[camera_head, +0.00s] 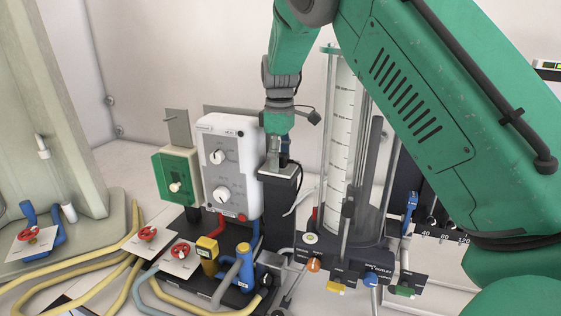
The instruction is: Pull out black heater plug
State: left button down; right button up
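My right arm comes in from the upper right, and its gripper (278,155) points straight down at the top of a black post-like housing (279,205) beside the white control box. A small dark piece (286,147), which looks like the black heater plug, shows at the gripper's fingers just above the housing. A thin black cable (300,182) runs down from there on the right side. The fingers are small and partly hidden, so I cannot tell whether they are closed on the plug. My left gripper is not in view.
The white control box (231,165) with two knobs and a green box (176,175) stand left of the housing. A clear graduated cylinder (340,150) stands close on the right. Red valves (148,233), yellow hoses (95,272) and coloured valves (314,265) crowd the front.

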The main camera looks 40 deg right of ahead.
aim_at(279, 154)
jog(key=shift+w+a+r, duration=0.1)
jog(key=shift+a, duration=0.25)
jog(key=shift+a+r+p, duration=0.1)
jog(key=shift+a+p, duration=0.05)
jog(key=shift+p, duration=0.25)
jog(key=shift+d+f, duration=0.2)
jog(key=shift+d, duration=0.15)
jog(key=shift+a+r, duration=0.15)
jog(key=shift+d, duration=0.25)
grip_shut()
jog(key=shift+a+r, duration=0.15)
jog(key=shift+r, duration=2.75)
